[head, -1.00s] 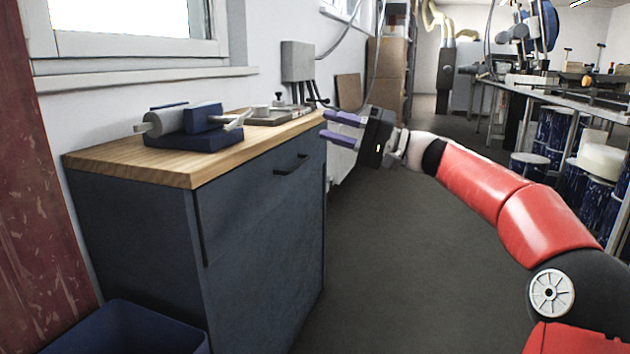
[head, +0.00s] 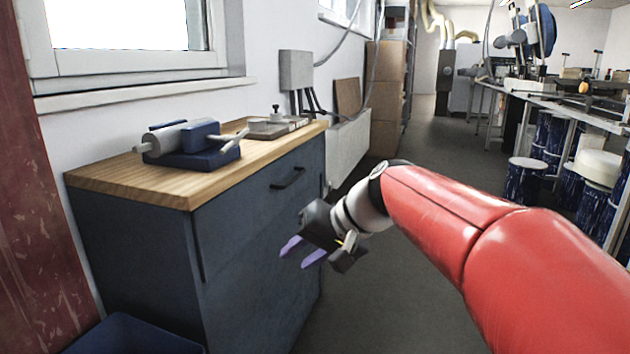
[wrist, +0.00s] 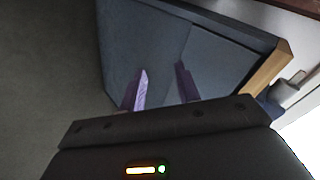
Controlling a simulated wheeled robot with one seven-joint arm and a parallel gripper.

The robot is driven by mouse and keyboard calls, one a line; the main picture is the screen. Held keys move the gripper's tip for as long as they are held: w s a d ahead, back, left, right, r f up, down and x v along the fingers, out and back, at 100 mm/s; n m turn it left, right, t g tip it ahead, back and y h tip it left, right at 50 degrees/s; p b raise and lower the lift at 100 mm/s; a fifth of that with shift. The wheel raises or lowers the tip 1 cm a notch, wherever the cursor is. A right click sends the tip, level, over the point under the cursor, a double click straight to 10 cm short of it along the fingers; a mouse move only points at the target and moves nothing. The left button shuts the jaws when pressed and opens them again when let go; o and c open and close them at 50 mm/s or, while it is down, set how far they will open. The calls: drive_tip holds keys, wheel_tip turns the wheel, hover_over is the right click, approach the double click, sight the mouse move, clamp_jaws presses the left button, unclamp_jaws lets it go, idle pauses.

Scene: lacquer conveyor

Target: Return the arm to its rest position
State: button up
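My gripper (head: 302,254) is in front of the right part of the blue cabinet's front, below the worktop and lower than the drawer handle. Its two purple fingers point left and slightly down. The fingers are apart with nothing between them; they also show in the wrist view (wrist: 160,88), with the cabinet face behind them. My red arm reaches in from the lower right. From these pictures I cannot tell whether the fingertips touch the cabinet.
The blue cabinet (head: 250,240) has a wooden top (head: 130,180) bearing a blue vise-like device (head: 190,145) and a flat grey fixture (head: 275,127). A blue bin (head: 130,338) stands at lower left. Blue drums (head: 525,180) stand by the right bench. The floor between is clear.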

drive_tip(key=s+d+f+t+h+p, duration=0.1)
drive_tip(key=s+d+f+h+p, duration=0.1)
drive_tip(key=s+d, duration=0.6)
drive_tip(key=s+d+f+h+p, duration=0.2)
drive_tip(key=s+d+f+h, duration=0.2)
drive_tip(key=s+d, duration=0.5)
drive_tip(key=s+h, duration=0.2)
drive_tip(key=s, duration=0.1)
drive_tip(key=shift+s+d+f+m+t, duration=0.25)
drive_tip(key=shift+f+m+t, duration=0.15)
